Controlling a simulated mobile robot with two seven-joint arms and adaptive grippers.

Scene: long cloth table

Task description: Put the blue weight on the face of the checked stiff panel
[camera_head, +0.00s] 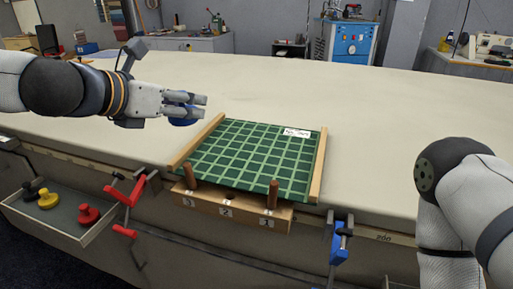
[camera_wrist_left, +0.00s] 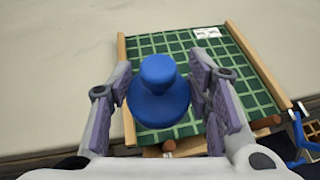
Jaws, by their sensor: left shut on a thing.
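The blue weight (camera_head: 183,122) is a round knobbed disc held in my left gripper (camera_head: 192,105). It hangs over the cloth table beside the panel's upper left corner in the head view. In the left wrist view, the weight (camera_wrist_left: 158,90) sits between the two fingers of my left gripper (camera_wrist_left: 160,95), with the panel beyond it. The green checked stiff panel (camera_head: 240,155) lies tilted between two wooden side rails, with a white label near its far right corner. The panel also shows in the left wrist view (camera_wrist_left: 245,95). My right gripper is out of view.
A wooden block (camera_head: 230,207) with upright pegs and number labels stands at the panel's near edge. An open drawer (camera_head: 75,228) holds yellow, red and black weights. A red clamp (camera_head: 128,205) and a blue clamp (camera_head: 340,243) grip the table edge. The cloth behind the panel is clear.

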